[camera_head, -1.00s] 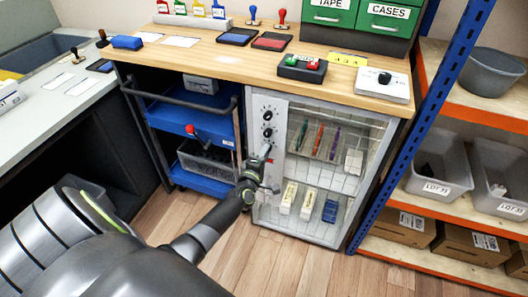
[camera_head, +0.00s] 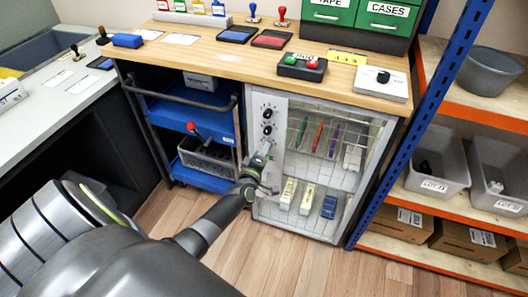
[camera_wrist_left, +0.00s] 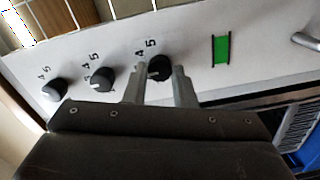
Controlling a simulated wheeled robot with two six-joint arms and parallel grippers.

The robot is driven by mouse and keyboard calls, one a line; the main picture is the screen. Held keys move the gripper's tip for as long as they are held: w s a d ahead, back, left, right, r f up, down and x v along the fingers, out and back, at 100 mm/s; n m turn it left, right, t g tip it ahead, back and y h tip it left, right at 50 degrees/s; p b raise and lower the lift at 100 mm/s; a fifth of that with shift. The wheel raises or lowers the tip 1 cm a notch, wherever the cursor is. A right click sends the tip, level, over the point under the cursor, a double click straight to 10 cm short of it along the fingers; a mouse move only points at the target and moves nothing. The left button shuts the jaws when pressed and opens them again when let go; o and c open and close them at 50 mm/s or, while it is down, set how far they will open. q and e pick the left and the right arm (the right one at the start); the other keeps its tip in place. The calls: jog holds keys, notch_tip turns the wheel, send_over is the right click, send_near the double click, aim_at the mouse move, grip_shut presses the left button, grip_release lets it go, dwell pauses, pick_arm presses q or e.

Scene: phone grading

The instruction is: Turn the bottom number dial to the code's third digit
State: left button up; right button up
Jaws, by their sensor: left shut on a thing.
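The bottom number dial (camera_wrist_left: 158,68) is a round black knob with a white pointer mark, on the pale front panel of a cabinet (camera_head: 283,116). In the left wrist view the two fingers of my left gripper (camera_wrist_left: 159,87) are at its two sides, shut on it. In the head view my left gripper (camera_head: 262,158) reaches the panel and hides this dial. The middle dial (camera_wrist_left: 102,79) and the top dial (camera_wrist_left: 54,90) stand clear of the fingers. Digits 4 and 5 show beside the dials. A green indicator (camera_wrist_left: 221,49) is below the bottom dial. My right gripper is out of view.
The cabinet's clear door (camera_head: 345,121) shows pens and small boxes on racks. A blue cart (camera_head: 185,118) stands close at left, a shelf with a blue post (camera_head: 430,95) at right. A yellow number tag (camera_head: 346,58) lies on the wooden worktop (camera_head: 215,58).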

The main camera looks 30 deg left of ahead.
pick_arm(q)
jog(key=o, duration=0.9)
jog(key=shift+o, duration=0.5)
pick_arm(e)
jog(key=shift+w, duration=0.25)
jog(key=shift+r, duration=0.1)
pick_arm(q)
jog(key=v, duration=1.7)
jog(key=shift+s, duration=0.15)
jog(key=shift+d+r, duration=0.1)
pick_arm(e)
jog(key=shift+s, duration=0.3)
